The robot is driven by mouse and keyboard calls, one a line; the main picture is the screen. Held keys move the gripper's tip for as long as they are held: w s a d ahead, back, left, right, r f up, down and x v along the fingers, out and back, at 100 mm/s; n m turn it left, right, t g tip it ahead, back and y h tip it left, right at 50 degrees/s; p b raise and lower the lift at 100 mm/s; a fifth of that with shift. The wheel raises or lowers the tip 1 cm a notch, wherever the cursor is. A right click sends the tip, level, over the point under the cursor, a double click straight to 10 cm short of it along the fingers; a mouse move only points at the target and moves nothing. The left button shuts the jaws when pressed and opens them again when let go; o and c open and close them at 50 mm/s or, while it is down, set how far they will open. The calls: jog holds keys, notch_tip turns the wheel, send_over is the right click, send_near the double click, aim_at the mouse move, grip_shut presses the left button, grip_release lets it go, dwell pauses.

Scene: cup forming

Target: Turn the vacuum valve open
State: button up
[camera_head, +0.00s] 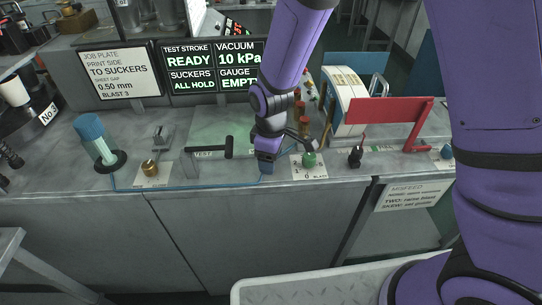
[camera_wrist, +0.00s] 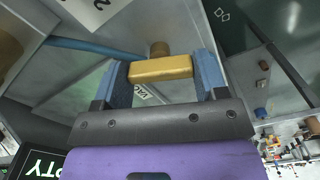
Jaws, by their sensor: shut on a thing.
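In the wrist view my gripper (camera_wrist: 161,66) has its two blue fingers on either end of a yellow bar-shaped valve handle (camera_wrist: 160,70). A round brass part (camera_wrist: 159,49) shows just beyond the bar. A partly covered label (camera_wrist: 145,93) beginning "VAC" lies beside it. In the head view my gripper (camera_head: 266,166) is at the front edge of the bench, and it hides the handle there. The display (camera_head: 230,66) reads VACUUM 10 kPa, TEST STROKE READY, SUCKERS ALL HOLD and GAUGE EMPTY.
A blue hose (camera_head: 190,187) runs along the bench front. Left of my gripper are a black T-handle (camera_head: 228,147) and a brass knob (camera_head: 150,168).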

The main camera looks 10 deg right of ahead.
jog(key=m, duration=1.3)
jog(key=shift+m, duration=0.3)
dwell(0.3)
jog(key=o, duration=0.9)
jog(key=shift+o, duration=0.2)
jog(key=shift+r, duration=0.1)
notch_tip(320, 180, up, 11)
jog(key=shift+f, duration=0.2)
